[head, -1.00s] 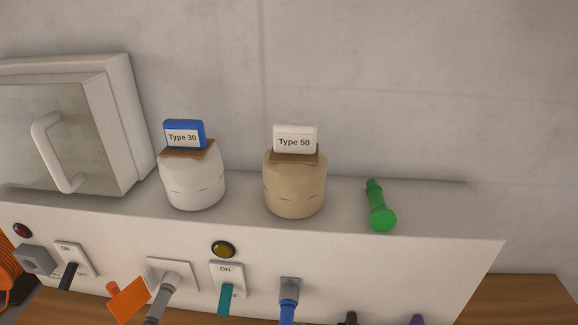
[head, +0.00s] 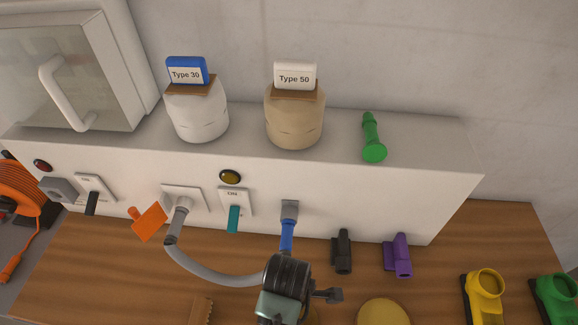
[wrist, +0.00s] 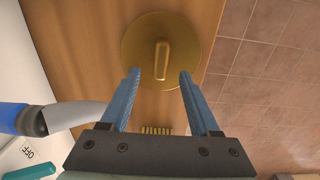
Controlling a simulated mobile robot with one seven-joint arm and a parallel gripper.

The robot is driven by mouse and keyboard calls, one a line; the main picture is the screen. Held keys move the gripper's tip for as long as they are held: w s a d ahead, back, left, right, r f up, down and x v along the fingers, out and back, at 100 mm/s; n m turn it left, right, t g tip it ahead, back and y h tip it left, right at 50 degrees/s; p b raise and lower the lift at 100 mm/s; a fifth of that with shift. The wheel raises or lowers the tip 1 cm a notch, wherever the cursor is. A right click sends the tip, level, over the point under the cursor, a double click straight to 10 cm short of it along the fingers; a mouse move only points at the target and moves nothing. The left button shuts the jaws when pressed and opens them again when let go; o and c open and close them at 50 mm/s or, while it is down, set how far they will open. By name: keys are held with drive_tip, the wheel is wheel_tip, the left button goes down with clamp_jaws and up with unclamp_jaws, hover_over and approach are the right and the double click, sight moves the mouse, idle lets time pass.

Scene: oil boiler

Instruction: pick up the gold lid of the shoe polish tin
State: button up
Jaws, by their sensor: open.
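A round gold lid (wrist: 190,42) with a raised bar handle lies on the wooden bench in the wrist view. My gripper (wrist: 160,76) is open and empty above the bench, its two blue fingers on either side of the handle's lower end. I cannot tell the height left between them. In the head view my gripper (head: 285,285) is at the bottom middle, its fingertips hidden. A gold disc (head: 382,313) farther right is cut by the lower edge; I cannot tell which is the lid.
A brush (head: 202,310) lies left of my gripper. A grey hose (head: 210,275) loops close beside it, and a blue plug (head: 287,235) is just behind. Black (head: 342,250) and purple (head: 398,255) connectors stand by the white box (head: 330,185). Tiled floor (wrist: 265,80) lies beyond the bench edge.

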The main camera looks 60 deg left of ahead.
drive_tip(key=shift+d+f+p, duration=0.15)
drive_tip(key=shift+f+p, duration=0.4)
drive_tip(key=shift+f, duration=2.05)
clamp_jaws()
